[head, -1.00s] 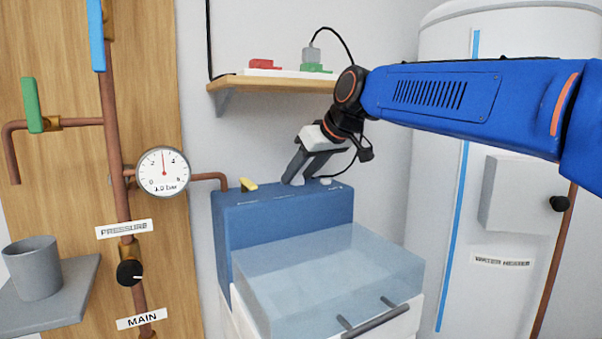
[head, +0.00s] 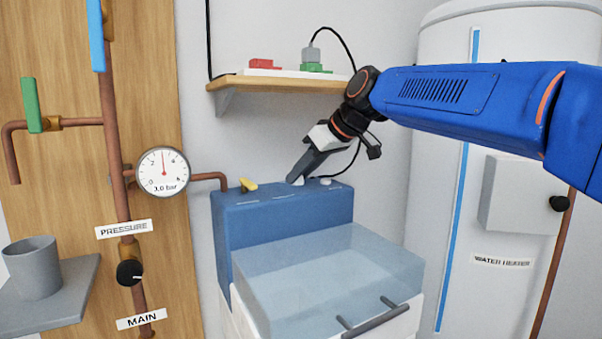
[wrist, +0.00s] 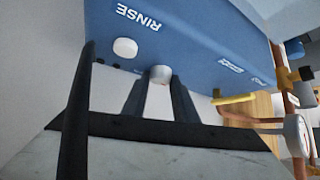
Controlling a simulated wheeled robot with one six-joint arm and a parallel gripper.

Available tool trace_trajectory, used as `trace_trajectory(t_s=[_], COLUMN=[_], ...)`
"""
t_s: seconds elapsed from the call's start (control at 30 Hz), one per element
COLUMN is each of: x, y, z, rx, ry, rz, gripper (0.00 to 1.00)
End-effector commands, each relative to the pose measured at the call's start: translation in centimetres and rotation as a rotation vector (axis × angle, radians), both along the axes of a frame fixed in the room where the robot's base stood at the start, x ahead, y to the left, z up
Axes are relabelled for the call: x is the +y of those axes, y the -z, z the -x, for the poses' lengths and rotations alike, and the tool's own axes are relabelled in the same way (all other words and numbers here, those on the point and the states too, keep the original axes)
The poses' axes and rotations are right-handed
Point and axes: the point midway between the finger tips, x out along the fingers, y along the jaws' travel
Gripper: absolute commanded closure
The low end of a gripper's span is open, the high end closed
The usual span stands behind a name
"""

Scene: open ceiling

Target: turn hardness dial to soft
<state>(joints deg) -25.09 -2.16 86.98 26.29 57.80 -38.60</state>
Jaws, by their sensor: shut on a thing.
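My gripper (head: 296,179) reaches down to the top of the blue unit (head: 285,235). In the wrist view its two dark fingers (wrist: 160,82) are shut on a pale grey round dial (wrist: 160,73), one finger on each side. In the head view the fingers mostly hide the dial, and its pointer cannot be made out. The lettering by the dial is too small or hidden to read, so its setting cannot be told.
A white round button (wrist: 125,47) by the RINSE lettering lies on one side of the dial; a yellow lever (head: 248,185) lies on the other. A shelf (head: 275,84) hangs above. The pressure gauge (head: 163,172) is at left, a water heater (head: 490,130) at right.

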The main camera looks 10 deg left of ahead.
Motion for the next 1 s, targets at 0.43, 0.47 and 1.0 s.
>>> trace_trajectory(t_s=[0.43,0.47,1.0], x=[0.0,0.0,-2.0], y=[0.0,0.0,-2.3], z=[0.0,0.0,1.2], rx=[0.0,0.0,-0.002], ry=[-0.008,-0.008,-0.007], rz=[0.0,0.0,-0.001], gripper=[0.56,0.56,0.56])
